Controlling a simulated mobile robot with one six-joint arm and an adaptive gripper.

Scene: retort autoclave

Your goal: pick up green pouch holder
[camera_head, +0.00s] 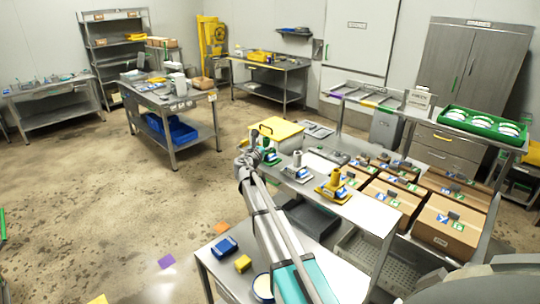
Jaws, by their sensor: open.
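The green pouch holder (271,158) stands near the left end of the steel table (375,212), partly hidden by my gripper. A grey-white holder (297,170) and a yellow holder (333,188) stand to its right in a row. My gripper (262,151) is open, at the far end of my arm, close beside or over the green holder. It is too small in the picture to tell whether they touch.
Several cardboard boxes (447,222) fill the right side. A yellow-lidded bin (277,128) stands just behind the holders. A lower bench in front carries a blue block (224,247) and a yellow block (243,263). A green tray (483,124) is at the back right.

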